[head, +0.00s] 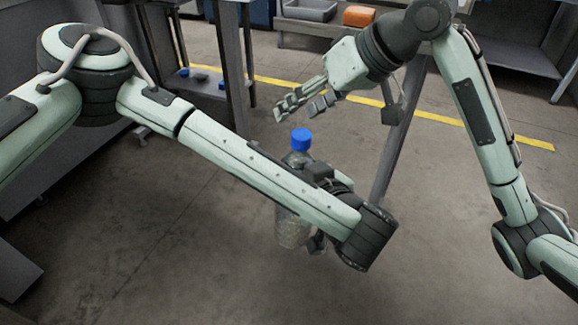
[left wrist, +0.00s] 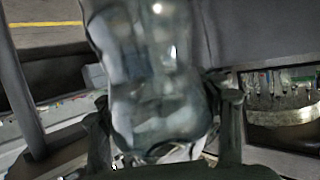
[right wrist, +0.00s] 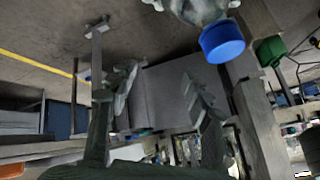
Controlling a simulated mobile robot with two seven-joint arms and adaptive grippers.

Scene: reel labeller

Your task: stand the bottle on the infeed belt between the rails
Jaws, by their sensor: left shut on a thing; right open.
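The clear bottle (head: 292,228) with a blue cap (head: 301,139) is roughly upright in the head view, partly behind my left forearm. My left gripper (left wrist: 166,118) is shut on the bottle, with a finger on each side of its body (left wrist: 155,85) in the left wrist view. In the head view my left arm hides most of that gripper. My right gripper (head: 301,104) is open and empty, above and behind the cap. In the right wrist view the blue cap (right wrist: 222,41) is above and right of its fingers, apart from them. I cannot make out the infeed belt or rails.
Bare floor (head: 130,235) lies around the bottle in the head view. A grey table stands at the back left, its leg (head: 233,75) near my left arm. A grey tray (head: 310,10) and an orange block (head: 358,16) sit on a bench at the back.

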